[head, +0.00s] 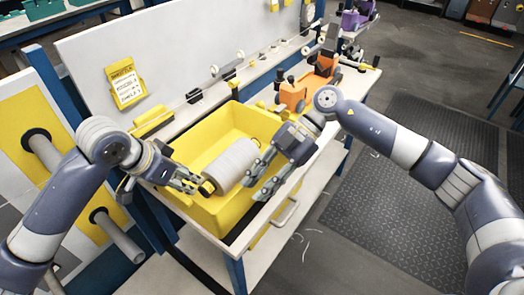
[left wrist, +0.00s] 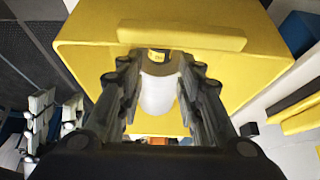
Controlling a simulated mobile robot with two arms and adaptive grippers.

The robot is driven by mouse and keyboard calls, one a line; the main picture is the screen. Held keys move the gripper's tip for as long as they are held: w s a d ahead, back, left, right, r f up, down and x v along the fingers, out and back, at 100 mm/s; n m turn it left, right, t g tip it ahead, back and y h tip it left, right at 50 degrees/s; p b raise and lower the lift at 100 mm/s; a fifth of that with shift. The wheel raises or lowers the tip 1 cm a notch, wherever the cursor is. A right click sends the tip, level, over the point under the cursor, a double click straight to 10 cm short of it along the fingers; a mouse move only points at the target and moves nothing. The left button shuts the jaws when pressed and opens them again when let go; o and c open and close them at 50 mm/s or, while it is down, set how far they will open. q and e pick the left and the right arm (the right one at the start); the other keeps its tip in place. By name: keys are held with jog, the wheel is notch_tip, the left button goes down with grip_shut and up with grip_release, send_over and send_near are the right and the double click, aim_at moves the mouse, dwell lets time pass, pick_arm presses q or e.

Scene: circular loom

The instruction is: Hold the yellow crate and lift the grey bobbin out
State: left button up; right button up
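The yellow crate (head: 185,205) stands on the table. The grey bobbin (head: 233,164) lies in it, its yellow-and-dark end facing my left gripper. My left gripper (head: 197,184) is over the crate's left side, its tips close to that end. In the left wrist view my left gripper's fingers (left wrist: 159,85) are apart, with the bobbin (left wrist: 158,95) showing between them and the crate (left wrist: 245,65) around. I cannot tell whether they touch it. My right gripper (head: 255,183) is at the bobbin's right side, over the crate, fingers apart; contact is unclear.
An orange toy-like vehicle (head: 293,93) stands on the table behind the crate, with a purple one (head: 358,18) farther back. A white back panel (head: 165,50) with a yellow sign (head: 125,82) rises behind. A drawer handle (head: 286,212) sticks out at the table's front.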

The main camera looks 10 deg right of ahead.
jog(key=n+h, duration=0.1)
jog(key=h, duration=0.1)
jog(key=n+t+h, duration=0.1)
jog(key=t+h, duration=0.3)
jog(key=h, duration=0.4)
send_near(262, 179)
jog(key=shift+w+d, duration=0.1)
jog(key=shift+w, duration=0.2)
notch_tip(262, 179, down, 11)
jog(key=shift+r, duration=0.15)
grip_shut()
